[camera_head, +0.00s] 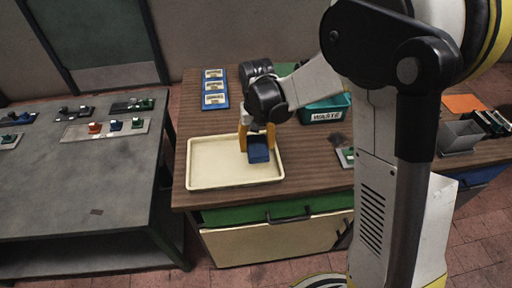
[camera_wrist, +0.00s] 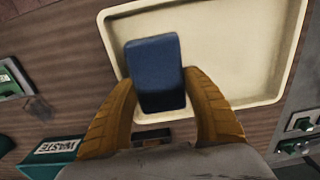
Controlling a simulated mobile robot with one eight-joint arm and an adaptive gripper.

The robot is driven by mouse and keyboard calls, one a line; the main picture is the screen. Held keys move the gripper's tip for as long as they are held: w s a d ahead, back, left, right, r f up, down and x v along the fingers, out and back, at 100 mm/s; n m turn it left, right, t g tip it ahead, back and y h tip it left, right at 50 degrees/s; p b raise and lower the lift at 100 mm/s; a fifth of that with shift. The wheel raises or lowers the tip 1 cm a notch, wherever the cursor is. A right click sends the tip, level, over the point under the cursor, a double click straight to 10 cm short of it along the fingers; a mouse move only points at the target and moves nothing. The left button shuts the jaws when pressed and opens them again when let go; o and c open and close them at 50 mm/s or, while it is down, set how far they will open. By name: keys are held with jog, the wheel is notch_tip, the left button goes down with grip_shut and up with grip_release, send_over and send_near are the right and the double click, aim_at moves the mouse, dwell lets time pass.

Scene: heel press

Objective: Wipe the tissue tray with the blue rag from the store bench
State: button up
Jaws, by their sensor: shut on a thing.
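A cream tray (camera_head: 210,180) with a raised rim lies on the front left of the wooden bench. In the wrist view the tray (camera_wrist: 235,50) fills the upper right and looks empty inside. My gripper (camera_head: 256,142) points down over the right part of the tray. Its orange fingers are shut on a dark blue block-shaped thing, which looks like the blue rag (camera_wrist: 155,72). The rag (camera_head: 258,150) is at or just above the tray; I cannot tell whether it touches the tray floor.
A teal bin marked WASTE (camera_head: 325,110) stands behind and right of the tray. Blue label cards (camera_head: 215,88) lie at the back left of the bench. A grey bench (camera_head: 75,190) with small fixtures stands to the left, across a gap. A grey box (camera_head: 459,137) is at the right.

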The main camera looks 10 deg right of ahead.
jog(key=shift+r+p, duration=0.75)
jog(key=shift+r, duration=0.7)
jog(key=shift+d, duration=0.1)
